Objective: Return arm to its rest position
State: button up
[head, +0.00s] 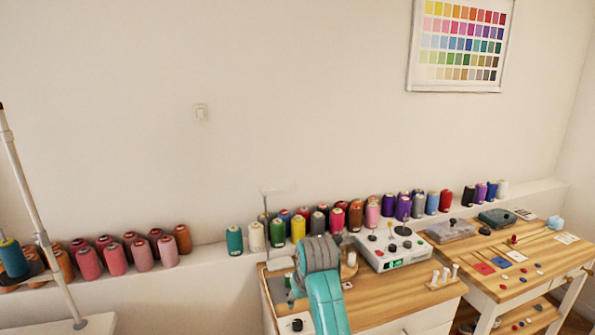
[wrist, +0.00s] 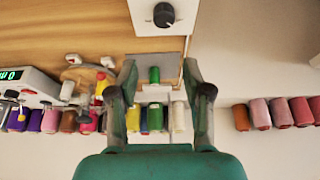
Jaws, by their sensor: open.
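My gripper (wrist: 159,76) shows in the wrist view with its two dark fingers spread apart. No object is held between them. A small green spool (wrist: 154,75) appears in the gap between the fingers, standing on a grey plate (wrist: 170,52) beyond them. My teal and grey arm (head: 325,300) reaches over the left part of the wooden work table (head: 390,298) in the head view. The gripper's fingers cannot be made out in the head view.
A white control box (head: 393,252) stands on the table, right of my arm. Several thread cones line the wall ledge, including a yellow one (head: 298,228) behind the arm. A second table (head: 515,283) at right holds small parts.

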jog(key=s+d+f+t, duration=0.1)
jog(key=s+d+f, duration=0.2)
jog(key=s+f, duration=0.3)
jog(key=s+d+f+m+t, duration=0.15)
jog(key=s+f, duration=0.25)
jog(key=f, duration=0.5)
jog(key=s+d+f+t, duration=0.1)
jog(key=s+d+f, duration=0.35)
jog(key=f, duration=0.25)
jog(key=s+d+f+t, duration=0.2)
jog(key=s+f, duration=0.2)
jog(key=s, duration=0.7)
jog(key=s+d+r+m+t, duration=0.1)
jog(key=s+d+r, duration=0.15)
jog(key=s, duration=0.75)
jog(key=s+d+r+t, duration=0.1)
jog(key=s+d+r, duration=0.15)
jog(key=s, duration=0.75)
jog(key=s+d+r+m+t+h, duration=0.1)
jog(key=s+r+t, duration=0.2)
jog(key=s+r, duration=1)
jog(key=shift+d+r, duration=0.15)
jog(key=shift+r, duration=0.75)
jog(key=shift+s, duration=0.1)
